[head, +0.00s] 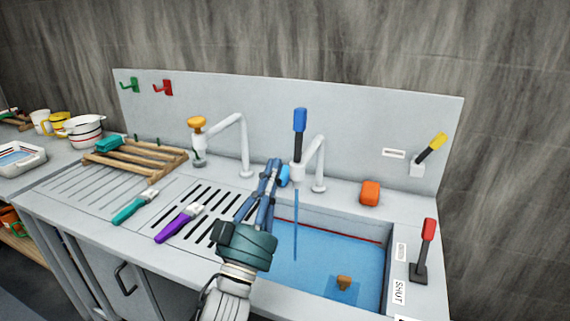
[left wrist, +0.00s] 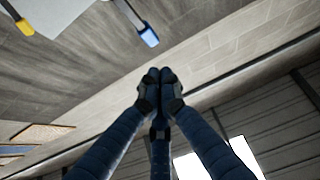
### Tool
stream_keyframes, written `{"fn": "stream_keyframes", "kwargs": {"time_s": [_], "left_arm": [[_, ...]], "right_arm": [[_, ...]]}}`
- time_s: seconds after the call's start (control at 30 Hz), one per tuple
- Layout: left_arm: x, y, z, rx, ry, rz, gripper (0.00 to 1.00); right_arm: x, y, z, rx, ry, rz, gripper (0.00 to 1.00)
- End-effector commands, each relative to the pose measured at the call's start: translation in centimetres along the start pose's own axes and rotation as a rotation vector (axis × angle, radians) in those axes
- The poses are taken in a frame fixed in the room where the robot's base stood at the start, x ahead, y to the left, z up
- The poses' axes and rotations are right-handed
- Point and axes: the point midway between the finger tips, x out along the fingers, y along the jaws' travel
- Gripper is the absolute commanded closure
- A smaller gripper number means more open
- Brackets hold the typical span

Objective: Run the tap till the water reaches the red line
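The tap with the blue lever (head: 299,121) stands behind the sink, and its lever points up. A thin blue stream (head: 296,225) runs from it into the basin. Blue water (head: 310,265) covers the basin. The red line (head: 345,231) runs along the back wall of the basin, with the water just below it; any gap is too small to tell. My left gripper (head: 274,166) is shut and empty, with its fingertips just left of the tap. In the left wrist view its fingertips (left wrist: 159,76) meet, below the blue lever end (left wrist: 149,38). My right gripper is not in view.
A brown piece (head: 344,282) is in the water. A second tap with an orange knob (head: 197,123), a yellow lever (head: 432,147), a red lever (head: 428,232) and an orange block (head: 370,192) surround the sink. Teal (head: 134,207) and purple (head: 179,223) brushes lie on the drainer.

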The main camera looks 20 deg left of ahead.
Motion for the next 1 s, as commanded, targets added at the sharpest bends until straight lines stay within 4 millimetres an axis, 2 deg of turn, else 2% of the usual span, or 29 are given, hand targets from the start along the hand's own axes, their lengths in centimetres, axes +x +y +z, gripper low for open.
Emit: {"fn": "stream_keyframes", "kwargs": {"time_s": [0.03, 0.1, 0.27, 0.37, 0.77, 0.83, 1.0], "left_arm": [[-1.1, 0.0, 0.8, 0.001, 0.026, 0.002, 1.00], [-1.4, 0.0, 0.4, 0.001, 0.051, 0.006, 1.00], [-0.8, 0.2, -0.5, 0.002, 0.072, 0.012, 1.00], [0.6, 0.2, -0.8, 0.000, 0.071, 0.012, 1.00], [8.9, 0.2, -1.4, 0.002, 0.070, 0.012, 1.00], [9.4, 0.2, 0.1, 0.003, 0.068, 0.011, 1.00], [10.9, 0.3, 1.4, 0.002, 0.068, 0.011, 1.00]], "right_arm": [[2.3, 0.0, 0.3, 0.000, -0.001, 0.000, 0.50], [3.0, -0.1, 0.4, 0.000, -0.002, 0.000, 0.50], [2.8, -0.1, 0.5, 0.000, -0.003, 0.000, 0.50], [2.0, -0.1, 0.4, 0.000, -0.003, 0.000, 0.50], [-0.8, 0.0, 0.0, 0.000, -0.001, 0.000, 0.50], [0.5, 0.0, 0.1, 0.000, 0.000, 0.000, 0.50], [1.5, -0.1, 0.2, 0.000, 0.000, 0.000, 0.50]]}}
